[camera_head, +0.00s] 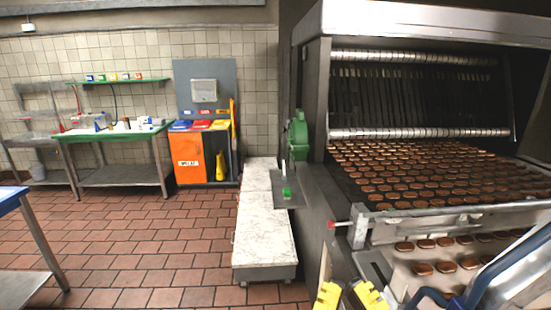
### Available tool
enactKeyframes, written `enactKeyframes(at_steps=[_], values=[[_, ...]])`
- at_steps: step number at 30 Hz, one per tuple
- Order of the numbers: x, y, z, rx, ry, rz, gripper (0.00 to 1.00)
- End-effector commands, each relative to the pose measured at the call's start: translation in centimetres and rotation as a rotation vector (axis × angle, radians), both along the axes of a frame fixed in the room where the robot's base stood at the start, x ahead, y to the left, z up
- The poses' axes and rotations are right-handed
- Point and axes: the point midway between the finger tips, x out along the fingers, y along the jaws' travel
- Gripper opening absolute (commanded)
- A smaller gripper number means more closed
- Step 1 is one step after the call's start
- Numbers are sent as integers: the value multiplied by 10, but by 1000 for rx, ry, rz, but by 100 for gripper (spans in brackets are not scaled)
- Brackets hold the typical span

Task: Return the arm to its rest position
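My gripper (349,297) shows at the bottom edge, right of centre, as two yellow fingertips with a clear gap between them. It looks open, and nothing shows between the tips. The rest of the gripper is cut off by the picture edge. It appears in front of the lower left side of the large oven machine (316,190). A blue and grey curved part in the lower right corner may belong to my arm, but I cannot tell.
Rows of brown biscuits (410,172) lie on the oven belt, with several on the lower ledge. A white-topped low bench (262,225) stands left of the machine. An orange bin unit (190,158) and a green-edged table (117,137) stand behind. The tiled floor (150,250) has free room.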

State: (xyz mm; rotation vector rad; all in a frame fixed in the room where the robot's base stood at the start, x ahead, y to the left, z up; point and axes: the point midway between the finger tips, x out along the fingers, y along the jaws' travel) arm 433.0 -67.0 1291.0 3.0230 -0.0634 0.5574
Motion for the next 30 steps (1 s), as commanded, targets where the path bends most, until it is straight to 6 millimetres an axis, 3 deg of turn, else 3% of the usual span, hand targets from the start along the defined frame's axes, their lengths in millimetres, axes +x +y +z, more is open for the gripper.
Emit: enactKeyframes(at_steps=[3, 8, 24, 27, 30], values=[[0, 1, 54, 60, -2, 27, 0], [1, 1, 115, 61, 0, 28, 0], [2, 0, 349, 68, 3, 31, 0], [2, 0, 373, 69, 3, 31, 0], [2, 0, 382, 69, 4, 31, 0]])
